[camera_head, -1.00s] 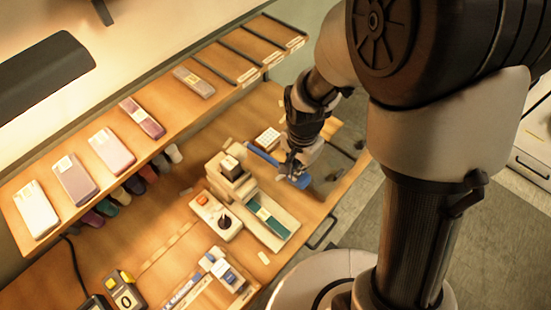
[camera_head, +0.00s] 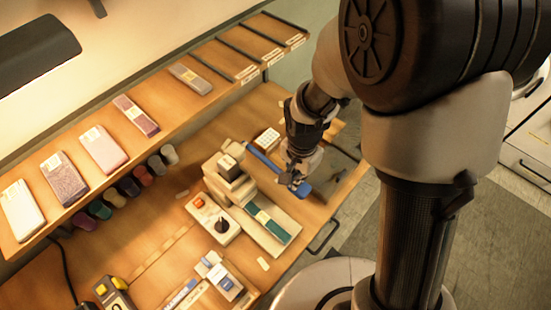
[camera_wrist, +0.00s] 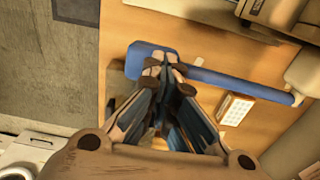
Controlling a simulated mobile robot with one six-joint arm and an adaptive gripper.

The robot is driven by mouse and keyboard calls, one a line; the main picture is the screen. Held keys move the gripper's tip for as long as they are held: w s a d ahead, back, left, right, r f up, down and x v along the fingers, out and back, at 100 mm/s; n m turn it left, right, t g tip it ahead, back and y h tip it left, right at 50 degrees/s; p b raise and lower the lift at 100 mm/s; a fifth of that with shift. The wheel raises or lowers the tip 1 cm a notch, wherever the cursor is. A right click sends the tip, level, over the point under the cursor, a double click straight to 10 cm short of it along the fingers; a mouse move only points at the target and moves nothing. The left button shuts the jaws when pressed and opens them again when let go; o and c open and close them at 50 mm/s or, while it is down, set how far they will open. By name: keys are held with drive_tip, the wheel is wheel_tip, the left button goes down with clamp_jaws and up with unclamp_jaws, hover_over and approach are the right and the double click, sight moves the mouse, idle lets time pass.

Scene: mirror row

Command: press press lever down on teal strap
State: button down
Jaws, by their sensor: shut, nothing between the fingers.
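The cream press (camera_head: 222,184) stands on the wooden bench, with its blue press lever (camera_head: 262,162) reaching from behind it toward the right. The lever also crosses the wrist view (camera_wrist: 235,86), ending in a wider blue pad at its left. The teal strap (camera_head: 270,226) lies flat on the press's long pale bed. My gripper (camera_head: 296,185) is at the lever's outer end. In the wrist view my gripper (camera_wrist: 165,68) is shut and empty, its fingertips overlapping the lever near the wide pad. I cannot tell whether they touch it.
A control box (camera_head: 213,218) with a red button and black knob sits beside the press. A white keypad-like block (camera_head: 267,139) is behind the lever. A shelf (camera_head: 85,193) with several cases runs along the left. Bare bench lies left of the control box.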

drive_tip(key=shift+f, duration=0.5)
drive_tip(key=shift+r, duration=0.1)
wheel_tip(320, 180, up, 15)
drive_tip(key=p, duration=1.1)
drive_tip(key=shift+p, duration=0.35)
drive_tip(key=s+d+r+n+t+b, duration=0.2)
drive_tip(key=s+d+r+n+b, duration=0.3)
drive_tip(key=r, duration=0.4)
drive_tip(key=s+d+r+n+t+b, duration=0.2)
drive_tip(key=s+d+r+b, duration=0.1)
drive_tip(key=s, duration=0.5)
drive_tip(key=d+b, duration=0.1)
drive_tip(key=d, duration=0.1)
drive_tip(key=shift+s+d+n+t, duration=0.3)
drive_tip(key=shift+d, duration=0.1)
